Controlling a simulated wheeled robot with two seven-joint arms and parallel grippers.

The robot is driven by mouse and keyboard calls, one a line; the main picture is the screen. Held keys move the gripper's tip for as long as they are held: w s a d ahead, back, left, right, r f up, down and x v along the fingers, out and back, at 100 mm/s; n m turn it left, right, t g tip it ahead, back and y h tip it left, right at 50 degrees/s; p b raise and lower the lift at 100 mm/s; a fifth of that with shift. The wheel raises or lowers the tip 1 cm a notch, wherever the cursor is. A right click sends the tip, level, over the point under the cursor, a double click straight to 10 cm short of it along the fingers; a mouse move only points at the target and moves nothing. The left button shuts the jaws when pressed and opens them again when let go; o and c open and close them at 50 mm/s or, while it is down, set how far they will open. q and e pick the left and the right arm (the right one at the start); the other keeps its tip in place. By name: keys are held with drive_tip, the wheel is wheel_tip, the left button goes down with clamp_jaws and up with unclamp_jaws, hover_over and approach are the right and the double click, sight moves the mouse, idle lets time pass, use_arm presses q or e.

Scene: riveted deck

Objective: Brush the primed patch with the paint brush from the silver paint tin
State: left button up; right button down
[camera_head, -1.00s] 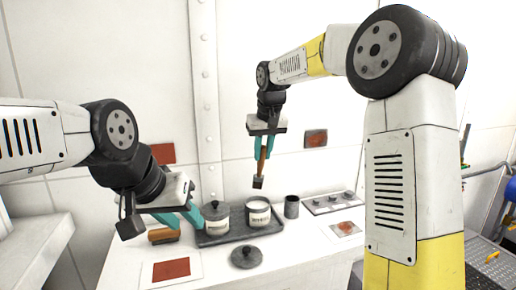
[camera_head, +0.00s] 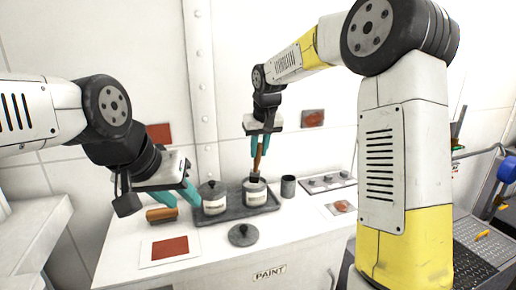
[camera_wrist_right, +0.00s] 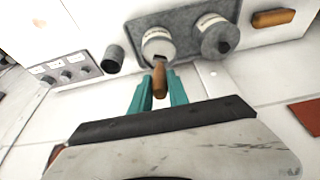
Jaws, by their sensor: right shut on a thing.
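My right gripper (camera_head: 259,146) is shut on the wooden handle of the paint brush (camera_head: 257,160), which hangs nearly upright. The brush's dark lower end is at the mouth of the open labelled paint tin (camera_head: 255,192); its tip is hidden. The wrist view shows the brush (camera_wrist_right: 159,80) between the teal fingers (camera_wrist_right: 159,92), over the tin (camera_wrist_right: 158,43). My left gripper (camera_head: 176,194) is open and empty above the left worktop. Reddish patches show on worktop panels at left (camera_head: 170,247) and right (camera_head: 342,206), and on the wall (camera_head: 159,133) (camera_head: 313,118). I cannot tell which is the primed one.
A lidded tin (camera_head: 213,200) shares the grey tray (camera_head: 237,211) with the open tin. A loose lid (camera_head: 243,235) lies in front. A dark cup (camera_head: 288,187) and a knob panel (camera_head: 329,182) stand right. A brown-handled tool (camera_head: 161,214) lies near my left gripper.

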drive_tip(key=shift+f, duration=0.55)
idle(1.2)
drive_tip(key=shift+r, duration=0.1)
drive_tip(key=shift+r, duration=3.45)
